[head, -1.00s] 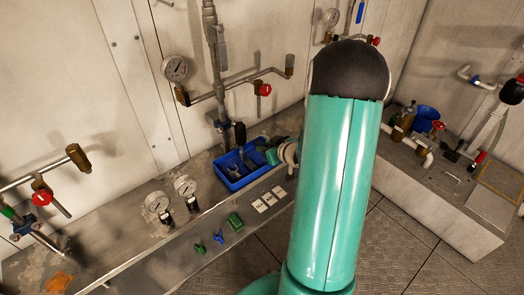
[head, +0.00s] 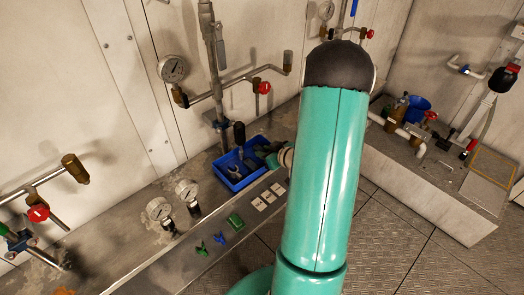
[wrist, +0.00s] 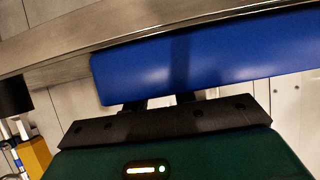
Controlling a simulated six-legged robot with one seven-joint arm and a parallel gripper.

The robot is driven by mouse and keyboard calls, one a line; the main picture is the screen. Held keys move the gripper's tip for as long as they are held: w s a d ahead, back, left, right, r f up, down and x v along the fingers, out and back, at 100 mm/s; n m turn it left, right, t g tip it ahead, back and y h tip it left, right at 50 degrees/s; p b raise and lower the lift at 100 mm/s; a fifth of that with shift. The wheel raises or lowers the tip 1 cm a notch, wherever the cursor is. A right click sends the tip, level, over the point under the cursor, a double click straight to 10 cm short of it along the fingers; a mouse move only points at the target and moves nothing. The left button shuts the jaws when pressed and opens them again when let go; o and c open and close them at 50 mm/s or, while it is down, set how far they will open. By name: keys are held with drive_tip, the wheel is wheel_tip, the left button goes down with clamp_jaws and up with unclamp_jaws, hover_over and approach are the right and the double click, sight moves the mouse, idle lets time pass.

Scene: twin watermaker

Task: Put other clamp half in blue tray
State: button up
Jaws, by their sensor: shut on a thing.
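The blue tray (head: 229,184) sits on the bench against the wall in the head view. A grey forked piece, which looks like a clamp half (head: 232,166), lies inside it. My gripper (head: 262,155) is at the tray's right end, at or just above its rim. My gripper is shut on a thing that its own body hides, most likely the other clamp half. In the wrist view the tray's blue wall (wrist: 215,55) fills the space ahead of the gripper, and the fingertips are hidden behind it.
A black-handled object (head: 239,133) stands at the tray's back edge. Pipes with a red valve (head: 263,87) run above the tray.

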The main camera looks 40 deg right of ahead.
drive_tip(key=shift+w+f, duration=0.1)
drive_tip(key=shift+w, duration=0.2)
drive_tip(key=shift+s, duration=0.3)
drive_tip(key=o, duration=0.7)
drive_tip(key=shift+w+f, duration=0.15)
drive_tip(key=shift+f, duration=0.05)
drive_tip(key=shift+d+r, duration=0.1)
drive_tip(key=shift+r, duration=0.25)
drive_tip(key=v, duration=1.2)
drive_tip(key=w+a+r+g+h, duration=0.2)
drive_tip(key=w+r+h, duration=0.3)
drive_tip(key=r, duration=0.4)
drive_tip(key=w+a+r+m+g, duration=0.1)
drive_tip(key=a+r, duration=0.6)
drive_tip(key=s+a+r+g+y, duration=0.1)
drive_tip(key=s+a+r, duration=0.1)
drive_tip(key=s+a, duration=0.2)
drive_tip(key=s+a+r+g+y, duration=0.1)
drive_tip(key=s+a, duration=0.3)
drive_tip(key=a, duration=0.7)
drive_tip(key=s+a+r+g+y, duration=0.1)
drive_tip(key=s+a+r+y, duration=0.1)
drive_tip(key=s+a, duration=0.2)
drive_tip(key=shift+s+a+r+n+g+y, duration=0.1)
drive_tip(key=shift+a+r+n+g+y, duration=0.1)
drive_tip(key=shift+a, duration=0.65)
drive_tip(key=shift+a+r+n+g+y, duration=0.1)
drive_tip(key=shift+a+n+g+y, duration=0.1)
drive_tip(key=shift+a, duration=0.7)
